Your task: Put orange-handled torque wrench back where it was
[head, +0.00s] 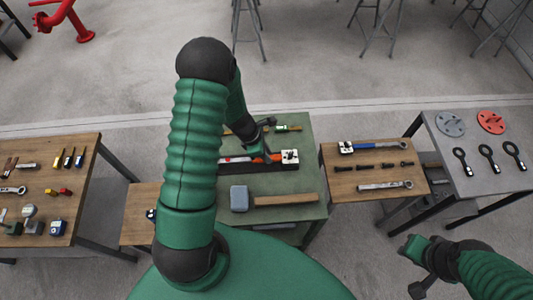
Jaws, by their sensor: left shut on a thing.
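The orange-handled torque wrench (274,157) lies along a long black holder (262,168) on the green-topped table in the middle. Its orange grip shows near the holder's right part. My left gripper (258,152) reaches down from above and is shut on the wrench at the orange part. The wrench is at or just above the holder; I cannot tell if it rests fully on it. My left arm hides the left end of the table. My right gripper (416,266) is at the lower right, away from the tables, and its jaws are unclear.
A mallet (285,200) lies in front of the holder, and a green-marked tool (287,128) lies behind it. A wooden table (350,187) with a blue-handled wrench (378,146) stands to the right.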

